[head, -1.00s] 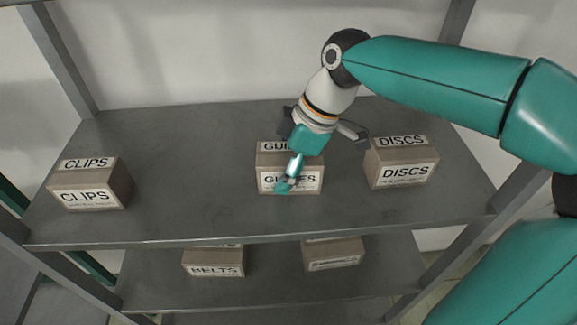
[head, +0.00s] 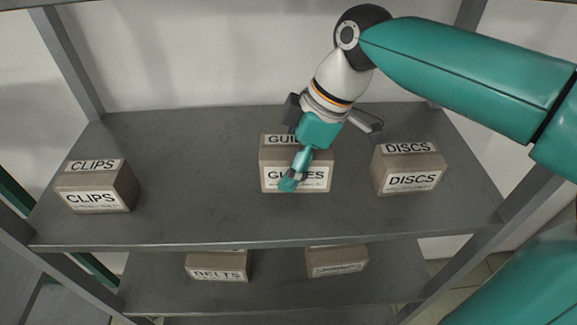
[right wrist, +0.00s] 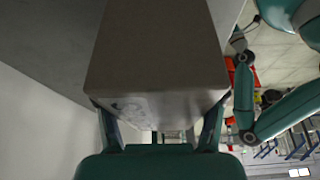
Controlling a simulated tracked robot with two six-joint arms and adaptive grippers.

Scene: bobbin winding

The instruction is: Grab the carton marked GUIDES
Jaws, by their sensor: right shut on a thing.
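The GUIDES carton (head: 297,177) is a brown box with white labels on its top and front, at the middle of the upper shelf in the head view. My right gripper (head: 292,180) comes down over it from above, with a finger across the front label hiding some letters. It is shut on the carton, which looks slightly raised off the shelf. In the right wrist view the carton (right wrist: 157,60) fills the space between the two fingers (right wrist: 160,125). My left gripper does not show in the head view.
The CLIPS carton (head: 92,199) stands at the left of the upper shelf (head: 190,200), and the DISCS carton (head: 412,182) close by on the right. The lower shelf holds the BELTS carton (head: 217,274) and another carton (head: 337,268) with an unreadable label. Grey posts flank the shelves.

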